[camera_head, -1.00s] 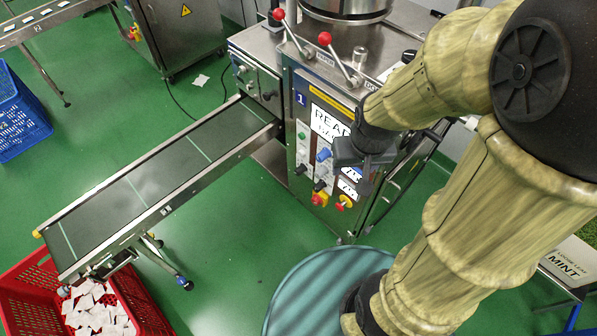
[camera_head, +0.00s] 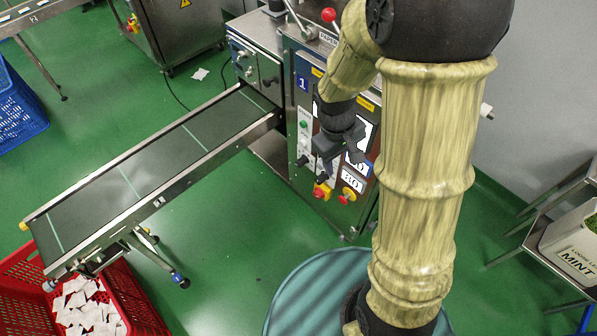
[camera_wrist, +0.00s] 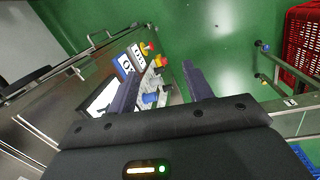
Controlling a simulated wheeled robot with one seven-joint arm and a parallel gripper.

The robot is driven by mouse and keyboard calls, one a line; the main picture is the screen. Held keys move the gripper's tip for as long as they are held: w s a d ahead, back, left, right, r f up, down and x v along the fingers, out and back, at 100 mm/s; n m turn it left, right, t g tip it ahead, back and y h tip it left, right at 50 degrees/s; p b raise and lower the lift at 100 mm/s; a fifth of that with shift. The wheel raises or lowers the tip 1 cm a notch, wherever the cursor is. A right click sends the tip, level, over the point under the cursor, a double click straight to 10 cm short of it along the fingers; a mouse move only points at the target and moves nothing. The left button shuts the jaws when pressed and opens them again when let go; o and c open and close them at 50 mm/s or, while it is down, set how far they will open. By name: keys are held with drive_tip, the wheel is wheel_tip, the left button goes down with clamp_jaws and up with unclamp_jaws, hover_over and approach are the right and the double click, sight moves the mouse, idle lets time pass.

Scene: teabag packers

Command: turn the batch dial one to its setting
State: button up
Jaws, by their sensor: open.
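The machine (camera_head: 301,83) marked 1 has a front panel with a white display, small knobs and buttons. In the wrist view, a blue knob (camera_wrist: 149,98) on this panel shows between my fingers; no label naming it as the batch dial is readable. My gripper (camera_head: 338,168) is in front of the panel, pointing down at it, and hides the blue knob in the head view. In the wrist view my gripper (camera_wrist: 160,72) is open, its two dark fingers apart on either side of the knob. Contact and the knob's setting cannot be told.
Below the gripper are a red-and-yellow button (camera_head: 321,191) and another (camera_head: 347,195). A conveyor (camera_head: 150,165) runs left to a red crate (camera_head: 150,305) of teabags. A teal round-topped drum (camera_head: 300,290) stands in front. Green floor is free between the conveyor and the drum.

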drive_tip(key=w+a+f+n+g+h+b, duration=0.1)
drive_tip(key=w+f+n+h+b, duration=0.15)
drive_tip(key=f, duration=0.45)
drive_tip(key=w+a+f+n+h+b, duration=0.1)
drive_tip(key=w+f+n+h+b, duration=0.2)
drive_tip(key=f, duration=0.4)
drive_tip(key=n+t+h+b, duration=0.7)
drive_tip(key=n+t+b, duration=0.6)
drive_tip(key=n+b, duration=0.55)
approach(298, 165)
drive_tip(key=v, duration=0.7)
drive_tip(key=shift+w+a+r+m+y, duration=0.1)
drive_tip(key=shift+w+r+m+y, duration=0.15)
drive_tip(key=shift+m, duration=0.15)
drive_tip(key=b+x, duration=0.1)
drive_tip(key=x, duration=0.4)
drive_tip(key=b+x, duration=0.1)
drive_tip(key=x, duration=0.5)
drive_tip(key=b+x, duration=0.1)
drive_tip(key=x, duration=0.5)
drive_tip(key=shift+d+f, duration=0.3)
drive_tip(key=shift+d, duration=0.05)
